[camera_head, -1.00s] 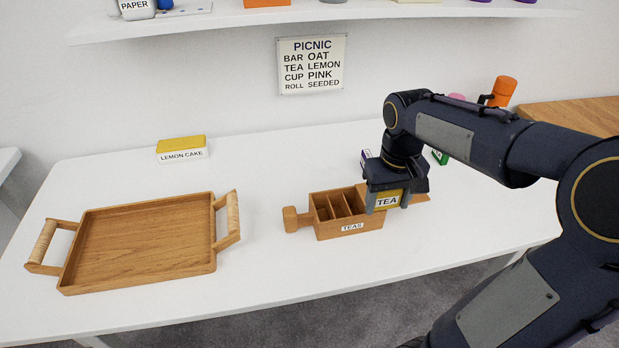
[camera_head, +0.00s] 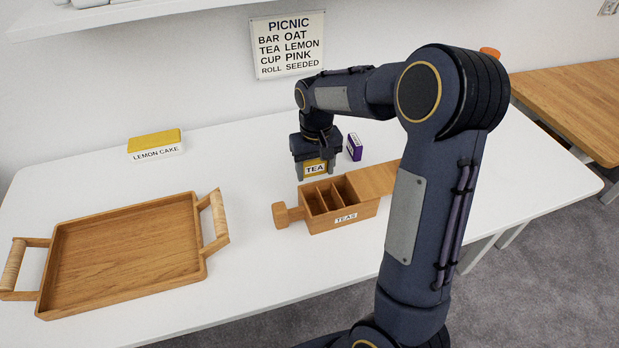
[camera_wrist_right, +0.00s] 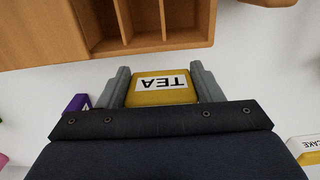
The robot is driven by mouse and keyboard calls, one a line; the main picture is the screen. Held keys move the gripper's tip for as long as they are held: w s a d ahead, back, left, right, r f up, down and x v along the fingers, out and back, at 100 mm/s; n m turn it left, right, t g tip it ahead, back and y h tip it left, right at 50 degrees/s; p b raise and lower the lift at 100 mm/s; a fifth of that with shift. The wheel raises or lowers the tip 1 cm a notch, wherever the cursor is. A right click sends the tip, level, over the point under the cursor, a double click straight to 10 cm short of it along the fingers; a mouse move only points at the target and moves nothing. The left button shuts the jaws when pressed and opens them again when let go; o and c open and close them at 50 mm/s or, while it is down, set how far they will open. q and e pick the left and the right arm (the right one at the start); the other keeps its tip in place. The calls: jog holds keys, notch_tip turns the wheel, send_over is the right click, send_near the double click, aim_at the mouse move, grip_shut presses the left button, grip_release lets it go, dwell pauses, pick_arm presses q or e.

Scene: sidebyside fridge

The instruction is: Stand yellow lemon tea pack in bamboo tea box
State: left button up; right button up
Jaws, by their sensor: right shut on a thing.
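The yellow tea pack (camera_head: 315,168), with a white TEA label, is held in my right gripper (camera_head: 315,172), which is shut on it. It also shows between the fingers in the right wrist view (camera_wrist_right: 162,92). The bamboo tea box (camera_head: 347,217), labelled TEAS, stands on the white table with several open compartments. The pack is above the table, at the far side of the box, in the head view; it is outside the compartments. In the right wrist view the box (camera_wrist_right: 145,47) lies just beyond the fingertips. My left gripper is not in view.
A wooden tray (camera_head: 130,245) with two handles lies left of the box. A yellow and white lemon cake box (camera_head: 155,145) stands at the back left. A purple pack (camera_head: 354,147) stands behind the tea box. A picnic sign (camera_head: 288,45) hangs on the wall.

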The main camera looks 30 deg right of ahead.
jog(key=shift+w+a+f, duration=0.25)
jog(key=shift+w+f, duration=0.5)
jog(key=shift+f, duration=0.2)
jog(key=shift+w+f, duration=0.1)
jog(key=shift+f, duration=1.55)
jog(key=shift+f, duration=0.1)
jog(key=o, duration=0.9)
jog(key=shift+o, duration=0.2)
